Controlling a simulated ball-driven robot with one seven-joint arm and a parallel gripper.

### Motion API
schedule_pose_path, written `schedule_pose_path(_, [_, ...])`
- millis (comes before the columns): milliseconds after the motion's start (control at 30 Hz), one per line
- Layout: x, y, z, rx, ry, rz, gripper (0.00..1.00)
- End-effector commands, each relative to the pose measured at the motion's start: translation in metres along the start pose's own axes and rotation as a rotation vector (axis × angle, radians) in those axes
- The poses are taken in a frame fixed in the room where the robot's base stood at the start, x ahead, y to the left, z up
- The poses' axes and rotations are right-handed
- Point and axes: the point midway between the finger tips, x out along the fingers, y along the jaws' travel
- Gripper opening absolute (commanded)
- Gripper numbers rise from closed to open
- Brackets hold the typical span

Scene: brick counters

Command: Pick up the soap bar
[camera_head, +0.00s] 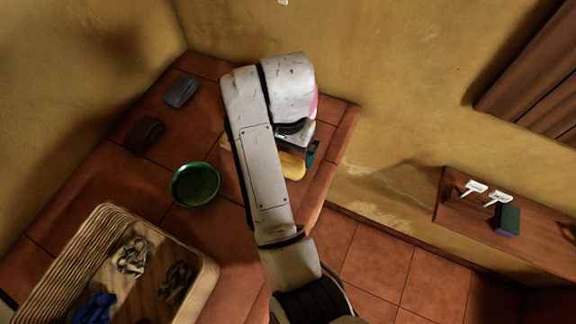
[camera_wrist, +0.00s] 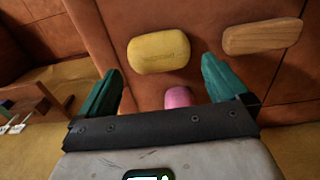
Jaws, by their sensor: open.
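The soap bar looks to be the yellow rounded block (camera_wrist: 158,52) in the wrist view, lying on the brick counter (camera_wrist: 205,15). In the head view a yellow patch of it (camera_head: 292,166) shows beside my arm, the rest hidden. My gripper (camera_wrist: 160,88) is open and empty, its two green fingers apart. In the wrist view the soap bar appears just beyond the fingertips, between their lines. In the head view the gripper (camera_head: 308,155) is mostly hidden by my arm, over the counter's right part. A pink object (camera_wrist: 177,97) shows between the fingers, partly covered by the gripper body.
A wooden block (camera_wrist: 262,36) lies right of the soap bar in the wrist view. In the head view a green bowl (camera_head: 195,185), a dark grey block (camera_head: 181,91), a brown block (camera_head: 144,134) and a wicker-edged tray (camera_head: 207,262) stand on the counter. A wall shelf (camera_head: 540,243) is at right.

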Motion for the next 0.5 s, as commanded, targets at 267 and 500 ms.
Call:
schedule_pose_path(267, [0.037,0.001,0.001,-0.002,-0.002,0.002,1.0])
schedule_pose_path(500, [0.048,0.001,0.001,-0.001,0.0,0.0,1.0])
